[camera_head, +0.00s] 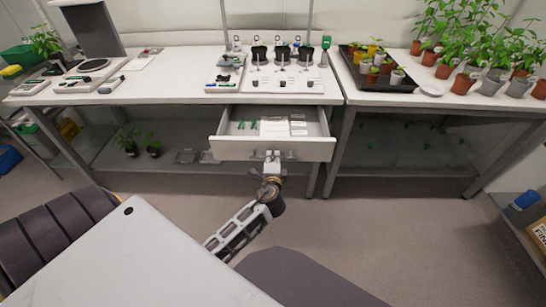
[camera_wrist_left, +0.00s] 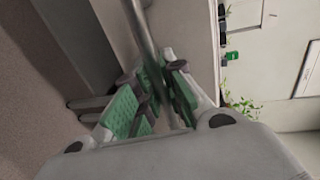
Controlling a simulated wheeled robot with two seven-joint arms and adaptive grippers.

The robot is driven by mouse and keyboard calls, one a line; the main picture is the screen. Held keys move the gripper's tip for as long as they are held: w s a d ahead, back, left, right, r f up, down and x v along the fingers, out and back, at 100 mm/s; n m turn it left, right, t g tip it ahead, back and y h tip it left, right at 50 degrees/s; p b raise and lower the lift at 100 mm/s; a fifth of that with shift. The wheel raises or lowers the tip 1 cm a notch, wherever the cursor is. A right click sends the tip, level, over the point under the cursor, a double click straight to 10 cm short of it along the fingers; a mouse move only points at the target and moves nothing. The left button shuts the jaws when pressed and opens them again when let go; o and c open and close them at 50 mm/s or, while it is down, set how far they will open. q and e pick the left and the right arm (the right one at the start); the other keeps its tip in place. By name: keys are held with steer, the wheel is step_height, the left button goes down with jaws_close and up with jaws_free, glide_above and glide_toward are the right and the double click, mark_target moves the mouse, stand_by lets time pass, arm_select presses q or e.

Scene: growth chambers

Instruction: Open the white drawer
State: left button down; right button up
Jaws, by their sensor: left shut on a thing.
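The white drawer (camera_head: 272,149) under the left bench stands pulled out, and its inside shows from above. Green items, papers and small cards lie in it. My left gripper (camera_head: 272,158) is at the middle of the drawer front, on its handle. In the left wrist view, the green-padded fingers of the left gripper (camera_wrist_left: 153,100) are closed around the metal bar handle (camera_wrist_left: 143,35). My right gripper is in neither view.
A right bench holds a black tray (camera_head: 376,78) and several potted plants. A lower shelf (camera_head: 100,157) holds two small plants. The grey floor (camera_head: 370,225) in front is clear.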

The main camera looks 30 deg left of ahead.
arm_select(q)
steer(key=c, duration=1.5)
jaws_free()
steer(key=v, duration=1.2)
